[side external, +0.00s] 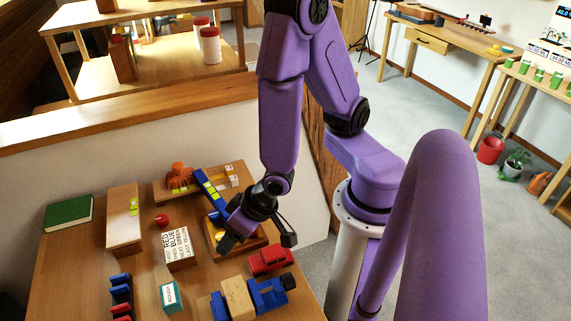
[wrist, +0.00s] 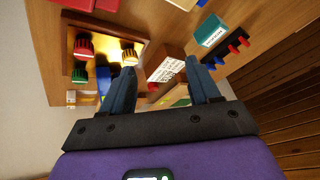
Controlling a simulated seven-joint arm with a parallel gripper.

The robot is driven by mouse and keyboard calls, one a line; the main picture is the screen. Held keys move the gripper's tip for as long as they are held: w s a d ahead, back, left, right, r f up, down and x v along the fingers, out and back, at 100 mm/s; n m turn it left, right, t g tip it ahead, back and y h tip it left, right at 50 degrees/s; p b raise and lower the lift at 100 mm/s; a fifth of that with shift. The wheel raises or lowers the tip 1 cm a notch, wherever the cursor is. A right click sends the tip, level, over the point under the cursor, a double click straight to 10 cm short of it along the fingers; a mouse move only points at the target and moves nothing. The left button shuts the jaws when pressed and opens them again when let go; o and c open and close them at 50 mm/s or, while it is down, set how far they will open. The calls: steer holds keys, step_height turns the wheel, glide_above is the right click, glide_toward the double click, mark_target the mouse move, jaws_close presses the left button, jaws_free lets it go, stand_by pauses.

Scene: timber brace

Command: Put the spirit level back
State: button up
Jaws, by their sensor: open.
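A long blue bar with pale yellow marks (side external: 209,189), which looks like the spirit level, lies slanting at the back of the bench, its near end by a shallow wooden tray (side external: 262,234). Blue also shows beside the left finger in the wrist view (wrist: 103,78); that finger partly hides it. A long wooden block with a small yellow-green piece on top (side external: 124,228) lies to the left. My gripper (side external: 259,241) is open and points down over the tray area. In the wrist view its fingers (wrist: 161,68) are apart with nothing clamped between them.
The tray holds red, yellow and green knobs (wrist: 129,54). A printed block (side external: 180,250), red knob (side external: 162,219), teal box (side external: 170,296), red block (side external: 270,260) and blue clamp with wood (side external: 268,296) stand around. A green book (side external: 68,213) lies far left.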

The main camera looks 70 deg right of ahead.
steer(key=s+a+r+n+g+y, duration=0.25)
steer(key=s+r+n+g, duration=0.25)
steer(key=s+r+n, duration=0.25)
steer(key=s+d+r+n+h, duration=0.1)
steer(key=d+r+n+h, duration=0.2)
steer(key=d+r+n, duration=0.3)
steer(key=d+r, duration=0.2)
steer(key=d, duration=0.3)
steer(key=shift+s+h, duration=0.3)
steer(key=shift+h, duration=0.05)
steer(key=shift+r, duration=0.1)
stand_by(0.6)
